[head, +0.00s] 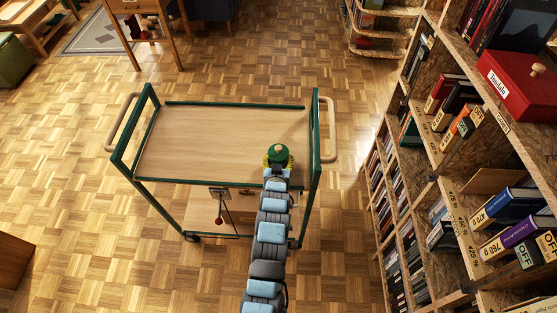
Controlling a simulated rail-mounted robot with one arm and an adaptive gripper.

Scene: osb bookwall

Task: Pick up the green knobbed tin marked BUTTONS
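A round green tin (279,152) with a small pale knob on top shows over the right part of the trolley's wooden top, at the end of my arm. No marking on it is readable from here. My gripper (278,163) is at the tin, with yellow-green fingertips showing on its left and right sides. The gripper body hides the tin's near side. I cannot tell whether the fingers touch the tin, or whether it rests on the trolley top or is held above it.
The trolley (210,140) has green rails and a bare wooden top. Parquet floor (75,210) is open on the left.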

